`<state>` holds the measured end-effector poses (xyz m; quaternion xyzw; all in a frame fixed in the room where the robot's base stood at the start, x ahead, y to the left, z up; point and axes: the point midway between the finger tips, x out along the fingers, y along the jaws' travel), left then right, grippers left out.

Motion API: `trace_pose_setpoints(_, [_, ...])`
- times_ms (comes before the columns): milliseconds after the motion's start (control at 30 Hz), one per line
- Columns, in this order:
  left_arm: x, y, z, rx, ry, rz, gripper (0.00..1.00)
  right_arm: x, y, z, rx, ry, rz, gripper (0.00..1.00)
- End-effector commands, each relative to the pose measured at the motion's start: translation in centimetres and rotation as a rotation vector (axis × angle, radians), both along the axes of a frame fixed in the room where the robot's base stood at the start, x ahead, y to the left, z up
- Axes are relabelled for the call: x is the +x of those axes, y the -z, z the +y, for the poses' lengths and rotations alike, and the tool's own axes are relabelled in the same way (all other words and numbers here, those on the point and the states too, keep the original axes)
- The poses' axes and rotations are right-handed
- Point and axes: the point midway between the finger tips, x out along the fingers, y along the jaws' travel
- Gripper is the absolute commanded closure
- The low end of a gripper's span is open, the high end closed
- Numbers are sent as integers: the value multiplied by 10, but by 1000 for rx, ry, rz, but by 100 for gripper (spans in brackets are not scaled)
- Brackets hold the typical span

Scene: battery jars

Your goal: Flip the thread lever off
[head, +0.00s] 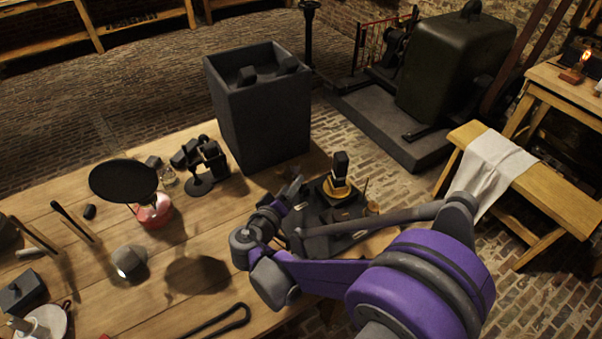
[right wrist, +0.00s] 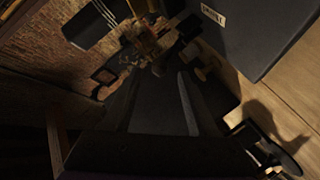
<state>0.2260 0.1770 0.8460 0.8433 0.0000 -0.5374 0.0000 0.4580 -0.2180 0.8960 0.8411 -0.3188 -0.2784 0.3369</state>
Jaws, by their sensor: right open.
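My right gripper (head: 290,194) reaches in from the right over the table, beside a dark apparatus. The apparatus has a black base plate (head: 352,236), a brass-coloured round part with an upright black block (head: 340,166), and a small brass piece (head: 371,208). I cannot clearly make out which part is the thread lever; my arm covers some of the apparatus. In the right wrist view the two fingers of my right gripper (right wrist: 155,104) are spread with nothing seen between them. Small dark and brass parts (right wrist: 146,42) lie beyond the fingertips, in shadow. My left gripper is not visible.
A tall dark open box (head: 262,125) stands behind the apparatus; its labelled side shows in the right wrist view (right wrist: 255,32). Left are a black stand (head: 202,165), a red-based item with a black disc (head: 124,180), and a grey cup (head: 129,262).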

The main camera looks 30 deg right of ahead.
Motion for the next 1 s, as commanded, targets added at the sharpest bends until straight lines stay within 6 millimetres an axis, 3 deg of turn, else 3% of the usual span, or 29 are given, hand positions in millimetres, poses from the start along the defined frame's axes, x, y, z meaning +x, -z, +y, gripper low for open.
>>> trace_pose_setpoints(200, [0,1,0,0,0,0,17,28,11,-33,-1,5,1,42])
trace_pose_setpoints(400, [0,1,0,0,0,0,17,45,18,-51,0,3,2,42])
trace_pose_setpoints(800, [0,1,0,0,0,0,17,50,20,-57,1,-1,2,42])
trace_pose_setpoints(1000, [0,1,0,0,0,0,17,50,20,-56,1,-1,2,76])
